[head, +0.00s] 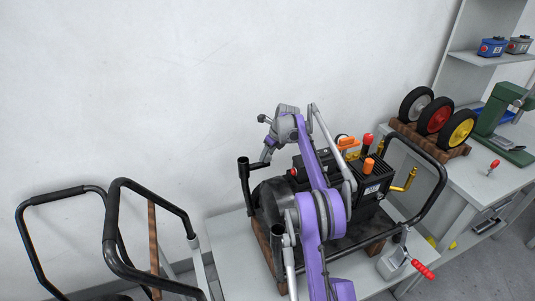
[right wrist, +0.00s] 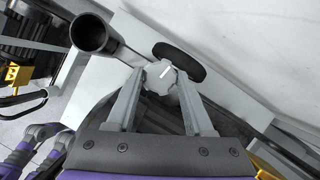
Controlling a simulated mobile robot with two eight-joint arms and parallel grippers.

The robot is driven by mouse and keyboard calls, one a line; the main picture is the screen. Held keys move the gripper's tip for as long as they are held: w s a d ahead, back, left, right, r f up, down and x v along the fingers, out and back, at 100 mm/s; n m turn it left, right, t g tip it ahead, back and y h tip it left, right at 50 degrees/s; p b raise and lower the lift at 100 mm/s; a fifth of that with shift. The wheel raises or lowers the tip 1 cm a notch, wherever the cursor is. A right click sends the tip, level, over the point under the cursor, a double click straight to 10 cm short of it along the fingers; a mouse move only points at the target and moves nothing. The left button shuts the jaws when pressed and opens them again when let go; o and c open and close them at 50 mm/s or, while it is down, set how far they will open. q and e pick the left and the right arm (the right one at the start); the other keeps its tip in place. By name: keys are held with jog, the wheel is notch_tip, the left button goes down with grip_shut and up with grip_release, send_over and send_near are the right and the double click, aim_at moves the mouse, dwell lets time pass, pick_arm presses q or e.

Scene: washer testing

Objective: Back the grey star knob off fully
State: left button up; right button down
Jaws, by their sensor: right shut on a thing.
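The grey star knob (right wrist: 160,76) shows in the right wrist view, with a white mark on its face. My right gripper (right wrist: 161,84) has its two fingers on either side of the knob and is shut on it. In the head view my right gripper (head: 266,154) reaches down at the left end of the machine, beside an upright black tube (head: 244,180). The knob cannot be made out there. The machine, a black-framed washer (head: 437,190), stands on a light table, partly hidden by my purple arm. My left gripper is not in view.
A black tube's open end (right wrist: 92,34) is close to the left of the knob in the wrist view. A black handle frame (head: 112,225) stands at the left. A bench at the right holds several wheels (head: 436,115) and a green press (head: 495,120). The wall is behind.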

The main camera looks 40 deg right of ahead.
jog(key=n+p, duration=0.1)
jog(key=n+y+p, duration=0.1)
jog(key=n, duration=0.2)
jog(key=shift+w+d+r+g+p, duration=0.2)
jog(key=shift+r+g+p, duration=0.1)
jog(key=shift+p, duration=0.1)
jog(key=shift+f+n+y, duration=0.15)
jog(key=shift+n+y, duration=0.35)
jog(key=shift+n, duration=0.2)
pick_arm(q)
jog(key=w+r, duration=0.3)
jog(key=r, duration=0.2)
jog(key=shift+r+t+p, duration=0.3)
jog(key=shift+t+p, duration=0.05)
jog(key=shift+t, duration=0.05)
pick_arm(e)
jog(key=shift+f+n+g, duration=0.1)
jog(key=shift+n+g, duration=0.3)
jog(key=shift+n, duration=0.4)
jog(key=shift+y, duration=0.3)
jog(key=shift+c, duration=1.4)
grip_release()
jog(key=shift+s, duration=0.1)
